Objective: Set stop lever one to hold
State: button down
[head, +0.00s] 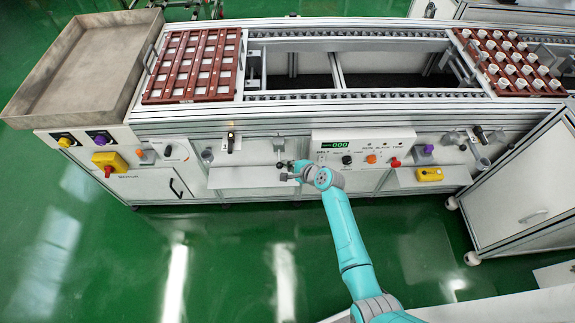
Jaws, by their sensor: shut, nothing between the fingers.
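A small lever with a dark handle (231,137) stands upright on the conveyor's front rail, left of the control panel. A similar dark-handled lever (478,132) is on the rail at the right. I cannot read which of them is stop lever one, nor the hold marking. My gripper (284,171) is shut and empty, in front of the white front shelf, right of and below the left lever and apart from it. Its fingers point left and look very small here.
A control panel (363,147) with a green display and knobs is right of my gripper. A metal bracket (279,143) sits just above it. A brown slotted tray (195,65) and a tray of white pots (508,62) rest on the conveyor. A red-and-yellow switch (109,163) is far left.

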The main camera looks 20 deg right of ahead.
notch_tip(320, 180, up, 3)
jog(key=m+g, duration=0.1)
jog(key=g, duration=0.2)
jog(key=shift+f+y, duration=0.2)
jog(key=shift+y, duration=0.1)
jog(key=shift+r, duration=0.2)
jog(key=shift+r, duration=0.6)
jog(key=s+d+r, duration=0.3)
jog(key=d+r, duration=0.2)
jog(key=d, duration=0.2)
jog(key=shift+d, duration=0.2)
